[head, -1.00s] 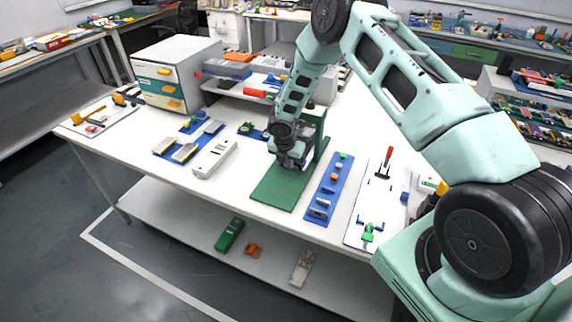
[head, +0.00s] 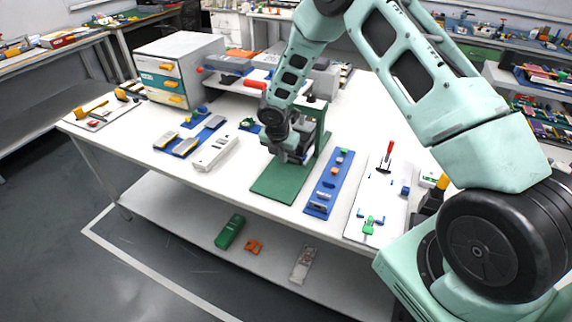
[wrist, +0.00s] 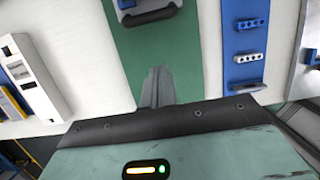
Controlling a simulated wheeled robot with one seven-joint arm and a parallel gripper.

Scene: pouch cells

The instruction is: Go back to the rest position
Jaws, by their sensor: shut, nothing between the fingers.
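My gripper (head: 296,158) is over the green base plate (head: 278,185) on the white table, just in front of the upright green stand (head: 318,122). In the wrist view its fingers (wrist: 158,88) are together, with nothing between them, above the green plate (wrist: 190,50). The dark-bottomed part of the stand (wrist: 148,10) shows at the top of that view. In the head view my arm partly hides the stand, and the fingertips are small there.
A blue board with small parts (head: 328,183) and a white board with a red-handled tool (head: 375,200) lie to the right. A white block (head: 215,153), a blue tray with pouch cells (head: 190,135) and a drawer cabinet (head: 180,65) are to the left. Bare table shows between them.

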